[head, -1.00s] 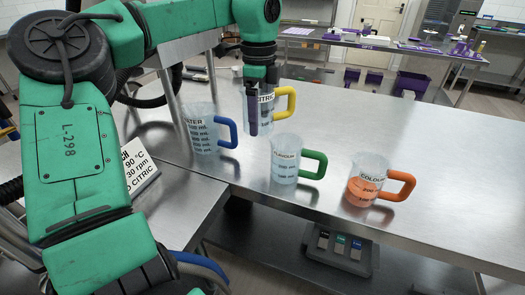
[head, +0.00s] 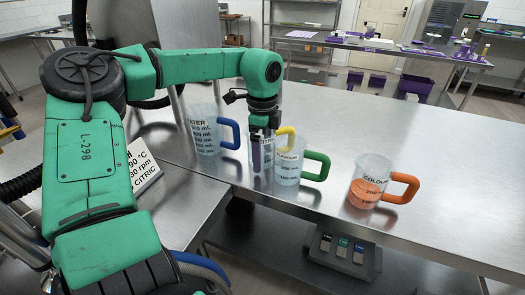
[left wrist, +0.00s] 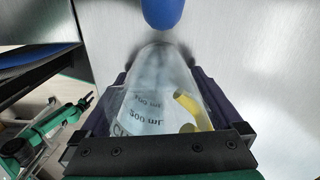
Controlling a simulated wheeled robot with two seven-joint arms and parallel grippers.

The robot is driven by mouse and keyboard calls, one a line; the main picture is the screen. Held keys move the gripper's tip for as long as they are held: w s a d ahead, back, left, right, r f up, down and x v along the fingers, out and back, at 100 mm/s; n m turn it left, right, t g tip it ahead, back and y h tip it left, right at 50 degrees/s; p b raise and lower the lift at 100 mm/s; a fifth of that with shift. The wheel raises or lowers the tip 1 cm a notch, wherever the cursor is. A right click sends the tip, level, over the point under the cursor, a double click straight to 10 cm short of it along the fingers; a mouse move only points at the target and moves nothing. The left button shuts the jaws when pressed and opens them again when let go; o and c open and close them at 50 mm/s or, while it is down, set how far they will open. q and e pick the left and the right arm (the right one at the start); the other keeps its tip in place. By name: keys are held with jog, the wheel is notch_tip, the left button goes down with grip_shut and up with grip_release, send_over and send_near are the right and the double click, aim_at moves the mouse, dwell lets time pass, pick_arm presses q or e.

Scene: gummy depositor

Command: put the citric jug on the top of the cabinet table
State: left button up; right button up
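The citric jug (head: 267,153) is clear with a yellow handle (head: 285,138). My left gripper (head: 262,148) comes down over it from above, with its purple fingers closed around the jug. In the left wrist view the clear jug (left wrist: 155,95) with its printed scale sits between the two fingers. In the head view it is between the blue-handled water jug (head: 205,132) and the green-handled flavour jug (head: 287,170), partly hidden by a finger. I cannot tell whether its base touches the table. My right gripper is out of view.
The steel table (head: 330,115) has free room behind and right of the jugs. An orange-handled colour jug (head: 364,190) stands at the right near the front edge. A printed sign (head: 143,170) stands at the left. A back table (head: 375,42) holds purple items.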

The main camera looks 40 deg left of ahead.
pick_arm(q)
notch_tip(320, 180, up, 12)
jog(key=shift+r, duration=0.2)
dwell(0.7)
